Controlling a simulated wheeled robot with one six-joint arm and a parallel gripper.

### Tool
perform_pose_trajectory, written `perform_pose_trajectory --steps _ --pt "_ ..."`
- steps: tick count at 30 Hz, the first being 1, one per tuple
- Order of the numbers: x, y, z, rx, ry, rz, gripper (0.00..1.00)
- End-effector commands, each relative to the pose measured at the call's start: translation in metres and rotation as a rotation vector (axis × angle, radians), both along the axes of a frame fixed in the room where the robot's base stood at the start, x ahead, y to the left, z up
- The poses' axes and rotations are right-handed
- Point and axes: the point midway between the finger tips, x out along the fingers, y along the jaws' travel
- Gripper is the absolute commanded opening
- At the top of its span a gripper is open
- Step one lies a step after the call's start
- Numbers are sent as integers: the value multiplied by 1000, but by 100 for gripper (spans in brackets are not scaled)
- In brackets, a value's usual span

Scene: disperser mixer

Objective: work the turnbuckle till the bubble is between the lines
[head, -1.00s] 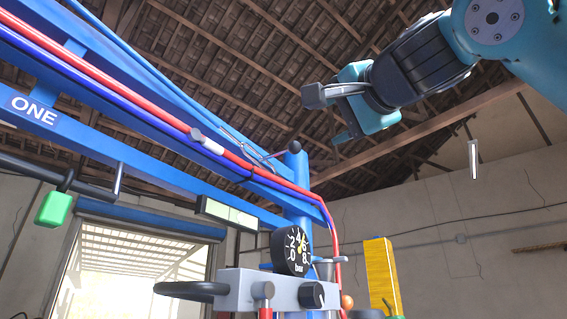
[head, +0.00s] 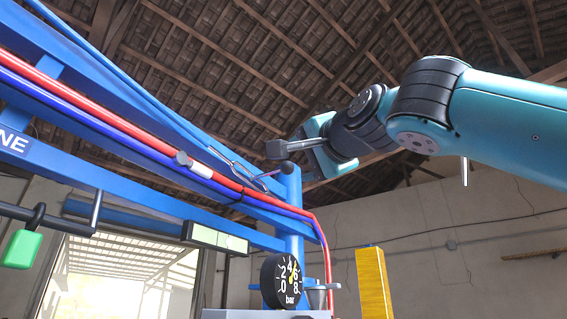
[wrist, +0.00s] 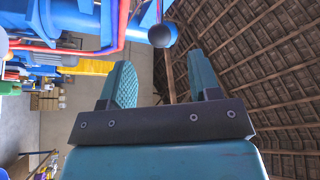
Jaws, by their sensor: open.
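The turnbuckle (head: 240,168) shows in the head view as a slim open metal frame along the blue boom. A thin lever runs from it to a dark ball knob (head: 287,168). The ball also shows in the wrist view (wrist: 160,35), beyond and between the fingertips. My gripper (head: 312,160) is open and empty, close to the ball in the head view. Both its fingers show in the wrist view (wrist: 160,62), with a gap between them. The pale green level vial (head: 218,238) hangs under the boom; its bubble is too small to make out.
Red and blue hoses (head: 130,127) run along the boom beside the turnbuckle. The blue post (head: 291,215) stands just below the ball. A black pressure gauge (head: 288,281), a yellow column (head: 373,285) and a green padlock (head: 21,248) are lower. Open air lies right of the post.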

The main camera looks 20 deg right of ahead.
Motion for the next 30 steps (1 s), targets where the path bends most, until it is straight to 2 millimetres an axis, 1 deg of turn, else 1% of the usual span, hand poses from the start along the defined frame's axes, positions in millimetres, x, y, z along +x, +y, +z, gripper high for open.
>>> perform_pose_trajectory --steps 1,3,6,9,12,18,26,27,29,30 --pt "11 -2 4 -3 5 -9 57" --pt "28 1 11 -4 4 -9 57" --pt "48 4 15 -3 5 -5 57" --pt "65 5 18 -2 5 -5 57" --pt "78 7 20 -1 3 -3 57" --pt "89 9 20 0 1 -1 57" --pt "90 9 19 0 0 0 57" --pt "90 9 19 0 0 0 47" --pt "90 9 19 0 0 0 34" --pt "89 9 19 0 0 0 24"
